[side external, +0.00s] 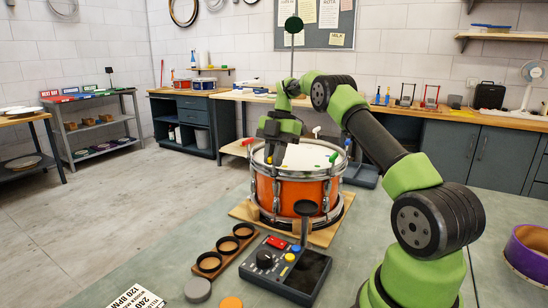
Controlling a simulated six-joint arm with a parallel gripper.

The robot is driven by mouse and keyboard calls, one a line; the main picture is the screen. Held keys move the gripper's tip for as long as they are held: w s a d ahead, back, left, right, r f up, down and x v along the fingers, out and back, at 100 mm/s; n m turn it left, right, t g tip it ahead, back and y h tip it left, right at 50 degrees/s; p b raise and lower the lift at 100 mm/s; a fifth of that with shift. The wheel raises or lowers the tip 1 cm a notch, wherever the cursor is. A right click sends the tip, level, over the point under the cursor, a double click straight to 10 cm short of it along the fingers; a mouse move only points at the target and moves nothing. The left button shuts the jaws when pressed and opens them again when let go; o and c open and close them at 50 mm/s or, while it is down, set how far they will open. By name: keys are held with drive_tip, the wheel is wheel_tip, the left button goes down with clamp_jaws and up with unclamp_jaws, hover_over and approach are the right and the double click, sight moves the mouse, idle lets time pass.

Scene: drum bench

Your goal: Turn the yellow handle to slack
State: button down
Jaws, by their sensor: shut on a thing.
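An orange snare drum (294,193) with a white head and chrome rim stands on a wooden board on the bench. A green handle (333,157) and a blue handle (347,143) show at the right of the rim. My gripper (270,157) points down at the left part of the drum, by the rim. The yellow handle's exact angle is too small to read.
In front of the drum is a dark control box (285,268) with a knob and coloured buttons. A wooden rack (222,255) with three rings lies left of it. A purple drum shell (527,250) stands at the right edge. The bench left of the drum is clear.

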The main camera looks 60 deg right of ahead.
drive_tip(key=c, duration=1.2)
unclamp_jaws()
drive_tip(key=shift+o, duration=0.2)
drive_tip(key=shift+m, duration=0.3)
